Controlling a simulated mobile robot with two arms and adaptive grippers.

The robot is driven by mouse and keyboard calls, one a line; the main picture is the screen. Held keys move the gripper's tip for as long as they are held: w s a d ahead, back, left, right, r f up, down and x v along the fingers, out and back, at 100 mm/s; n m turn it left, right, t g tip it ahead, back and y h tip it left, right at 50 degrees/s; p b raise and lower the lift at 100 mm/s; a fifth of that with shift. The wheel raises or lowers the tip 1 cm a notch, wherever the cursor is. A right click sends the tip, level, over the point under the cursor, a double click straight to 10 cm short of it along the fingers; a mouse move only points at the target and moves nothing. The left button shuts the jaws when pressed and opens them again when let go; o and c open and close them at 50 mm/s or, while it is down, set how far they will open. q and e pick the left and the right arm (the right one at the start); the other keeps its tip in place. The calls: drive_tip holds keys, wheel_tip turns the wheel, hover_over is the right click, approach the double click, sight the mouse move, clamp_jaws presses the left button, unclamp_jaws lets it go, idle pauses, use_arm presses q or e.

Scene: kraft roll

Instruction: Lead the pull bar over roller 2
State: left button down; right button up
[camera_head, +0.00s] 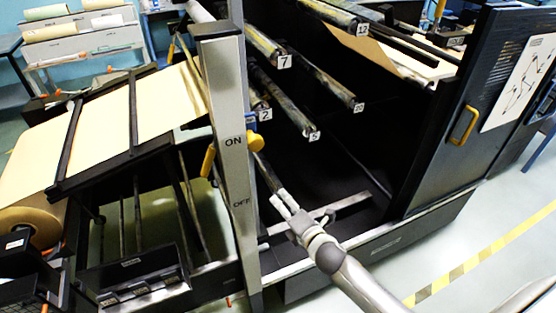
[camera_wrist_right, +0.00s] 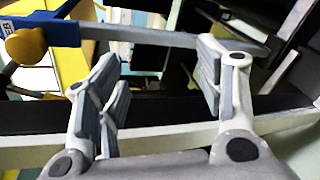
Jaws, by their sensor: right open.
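Roller 2 carries the white tag "2" (camera_head: 265,114) and lies mostly hidden behind the grey ON/OFF post in the head view. A blue block with a yellow knob (camera_head: 244,137) shows just below the tag. In the right wrist view, a grey bar (camera_wrist_right: 150,37), which looks like the pull bar, runs across from a blue block and yellow knob (camera_wrist_right: 26,46). My right gripper (camera_head: 281,198) is open below roller 2. In the wrist view the bar crosses near its fingertips (camera_wrist_right: 165,72); I cannot tell whether it lies between them. My left gripper is not seen.
Kraft paper (camera_head: 102,112) slopes up from a roll (camera_head: 30,222) at left. The ON/OFF post (camera_head: 231,170) with a yellow handle stands close left of my right gripper. Rollers tagged 7, 5 and others project above it. An open black door (camera_head: 462,110) stands at right.

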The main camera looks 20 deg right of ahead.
sight(258, 145)
wheel_tip(258, 145, up, 15)
drive_tip(key=w+a+n+t+y, duration=0.1)
drive_tip(key=a+n+t, duration=0.2)
drive_tip(key=n, duration=0.2)
drive_tip(key=w, duration=0.3)
drive_tip(key=w+b, duration=0.1)
drive_tip(key=w, duration=0.5)
drive_tip(key=shift+a+r, duration=0.15)
drive_tip(key=shift+a, duration=0.25)
drive_tip(key=shift+w+a+b, duration=0.15)
drive_tip(key=shift+w+b, duration=0.2)
drive_tip(key=shift+w, duration=0.4)
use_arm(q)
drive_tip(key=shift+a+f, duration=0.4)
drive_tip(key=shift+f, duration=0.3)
use_arm(e)
drive_tip(key=shift+w, duration=0.3)
drive_tip(key=shift+r, duration=0.1)
